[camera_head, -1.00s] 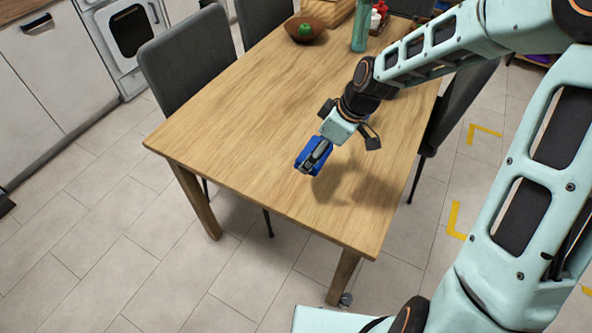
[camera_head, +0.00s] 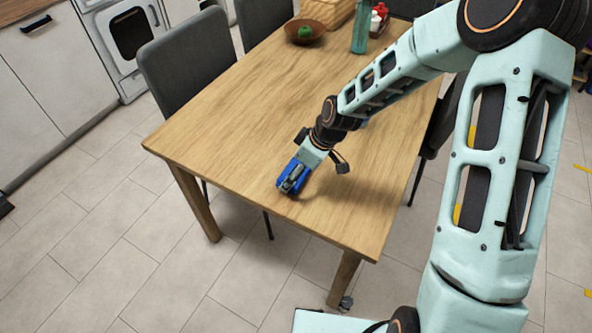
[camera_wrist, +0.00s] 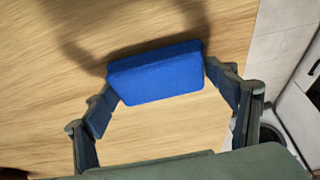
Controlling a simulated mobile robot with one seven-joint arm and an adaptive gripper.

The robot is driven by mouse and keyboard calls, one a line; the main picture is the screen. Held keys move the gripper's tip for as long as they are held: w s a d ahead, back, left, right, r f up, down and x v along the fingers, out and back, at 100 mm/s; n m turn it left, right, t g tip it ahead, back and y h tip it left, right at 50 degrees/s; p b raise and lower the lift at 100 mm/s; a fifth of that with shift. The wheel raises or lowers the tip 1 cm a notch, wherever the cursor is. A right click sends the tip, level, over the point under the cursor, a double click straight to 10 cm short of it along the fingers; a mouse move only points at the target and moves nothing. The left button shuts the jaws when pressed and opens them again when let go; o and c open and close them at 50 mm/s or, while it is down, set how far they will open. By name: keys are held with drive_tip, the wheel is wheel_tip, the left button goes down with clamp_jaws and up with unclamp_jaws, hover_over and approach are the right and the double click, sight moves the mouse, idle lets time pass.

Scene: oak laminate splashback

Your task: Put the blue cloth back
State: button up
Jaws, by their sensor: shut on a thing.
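The blue cloth (camera_wrist: 157,78) looks like a folded, thick blue block in the wrist view. It sits between the fingertips of my gripper (camera_head: 291,184), which is shut on it. In the head view some blue of the cloth (camera_head: 281,182) shows beside the dark fingers. My gripper points down over the near part of the wooden table (camera_head: 240,110). The cloth looks close to the tabletop, but I cannot tell whether it touches.
A brown bowl with a green item (camera_head: 305,31), a teal bottle (camera_head: 360,30), red and white bottles (camera_head: 378,18) and a wicker basket (camera_head: 325,10) stand at the far end. Grey chairs (camera_head: 190,65) line the table. Its middle and near left are clear.

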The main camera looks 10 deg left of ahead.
drive_tip(key=shift+f, duration=0.2)
drive_tip(key=o, duration=1.1)
drive_tip(key=shift+r, duration=0.1)
drive_tip(key=shift+r, duration=0.2)
drive_tip(key=p+v, duration=0.1)
drive_tip(key=v, duration=1)
drive_tip(key=shift+r, duration=0.4)
drive_tip(key=shift+d, duration=0.15)
